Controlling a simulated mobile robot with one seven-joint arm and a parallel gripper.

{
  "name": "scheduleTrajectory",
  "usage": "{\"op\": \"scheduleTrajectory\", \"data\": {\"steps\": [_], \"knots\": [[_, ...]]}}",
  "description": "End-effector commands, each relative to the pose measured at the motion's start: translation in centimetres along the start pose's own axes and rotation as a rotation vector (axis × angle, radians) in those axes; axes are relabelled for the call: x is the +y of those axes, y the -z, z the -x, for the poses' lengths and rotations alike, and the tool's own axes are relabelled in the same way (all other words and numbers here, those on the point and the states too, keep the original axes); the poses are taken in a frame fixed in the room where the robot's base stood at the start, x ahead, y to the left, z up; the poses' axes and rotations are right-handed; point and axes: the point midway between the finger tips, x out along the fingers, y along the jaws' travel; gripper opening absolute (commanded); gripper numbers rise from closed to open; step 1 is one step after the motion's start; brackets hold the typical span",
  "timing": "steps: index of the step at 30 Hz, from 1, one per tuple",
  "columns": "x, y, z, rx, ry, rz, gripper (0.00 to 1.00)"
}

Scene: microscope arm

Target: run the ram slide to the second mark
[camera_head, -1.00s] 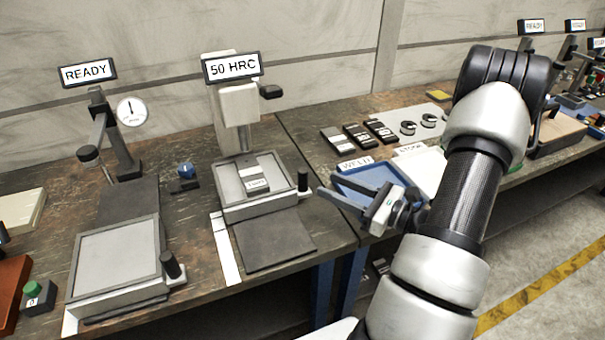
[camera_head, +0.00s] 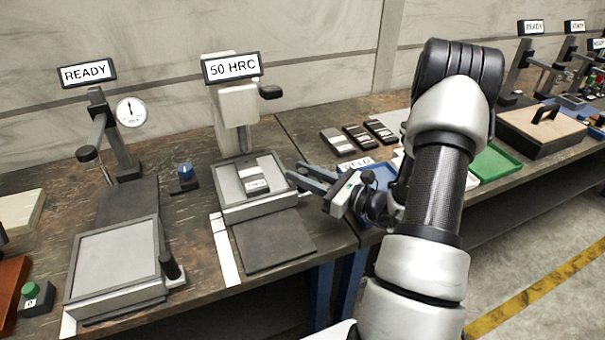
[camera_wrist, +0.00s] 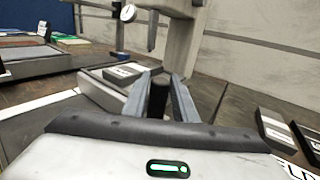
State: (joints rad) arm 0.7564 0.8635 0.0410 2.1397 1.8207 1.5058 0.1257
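The ram slide (camera_head: 272,203), a grey tray under the "50 HRC" tester, sits at the far end of its dark track (camera_head: 275,246). A labelled grey block (camera_head: 255,176) lies on it; the block also shows in the wrist view (camera_wrist: 123,73). A white strip (camera_head: 227,255) runs along the track's left side; its marks are too small to read. My gripper (camera_head: 293,173) is at the slide's right side, fingers apart. In the wrist view the slide's black upright handle (camera_wrist: 158,96) stands between the fingers; contact is unclear. The fingers hide the handle in the head view.
A second tester marked "READY" (camera_head: 88,72) with its own tray (camera_head: 115,262) and black handle stands at the left. Blocks (camera_head: 360,137) and blue and green trays lie to the right. The track in front is clear.

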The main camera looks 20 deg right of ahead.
Motion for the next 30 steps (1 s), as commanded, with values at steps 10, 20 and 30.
{"op": "scheduleTrajectory", "data": {"steps": [10, 20, 30], "knots": [[-0.2, 0.1, -0.2, 0.000, -0.001, 0.001, 0.00], [-2.7, 0.1, -4.0, 0.000, 0.000, 0.000, 0.00], [-2.9, 0.0, -4.1, -0.001, 0.004, 0.001, 0.33]]}}
